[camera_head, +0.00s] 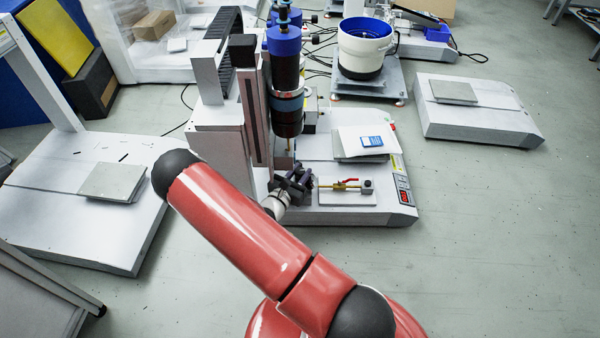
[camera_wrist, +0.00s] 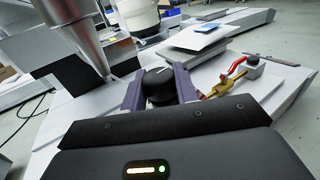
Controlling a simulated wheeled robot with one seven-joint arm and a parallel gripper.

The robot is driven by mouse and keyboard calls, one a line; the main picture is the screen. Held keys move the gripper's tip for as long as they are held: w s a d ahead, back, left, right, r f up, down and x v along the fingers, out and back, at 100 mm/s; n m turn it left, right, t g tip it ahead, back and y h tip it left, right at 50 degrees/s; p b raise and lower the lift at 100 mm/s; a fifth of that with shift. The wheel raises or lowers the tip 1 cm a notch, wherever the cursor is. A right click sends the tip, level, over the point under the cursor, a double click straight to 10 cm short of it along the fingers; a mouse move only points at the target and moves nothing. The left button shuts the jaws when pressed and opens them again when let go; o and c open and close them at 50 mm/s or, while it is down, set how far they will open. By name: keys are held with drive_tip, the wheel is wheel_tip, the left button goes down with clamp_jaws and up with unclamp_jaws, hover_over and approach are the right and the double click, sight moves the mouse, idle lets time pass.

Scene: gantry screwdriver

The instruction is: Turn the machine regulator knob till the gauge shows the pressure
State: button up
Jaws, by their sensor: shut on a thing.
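The machine's black regulator knob (camera_wrist: 159,87) shows between the purple fingers of my gripper (camera_wrist: 160,90) in the wrist view. The fingers touch its two sides, and my gripper is shut on it. In the head view my gripper (camera_head: 292,184) is at the left front of the machine's white base (camera_head: 330,215), and the knob there is hidden by the fingers. I cannot make out a gauge face or a pressure reading in either view.
A brass valve with a red lever (camera_head: 346,183) sits on a small white plate right of my gripper. The gantry column with a blue and black cylinder (camera_head: 286,80) rises behind it. A grey plate with a blue card (camera_head: 372,141) lies farther back.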

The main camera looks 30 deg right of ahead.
drive_tip(key=shift+m+g+h+b, duration=0.4)
drive_tip(key=shift+m+g+h, duration=0.65)
drive_tip(key=shift+g, duration=0.65)
drive_tip(key=shift+m+g, duration=0.3)
drive_tip(key=shift+m, duration=0.05)
drive_tip(key=o, duration=1)
drive_tip(key=shift+c, duration=0.2)
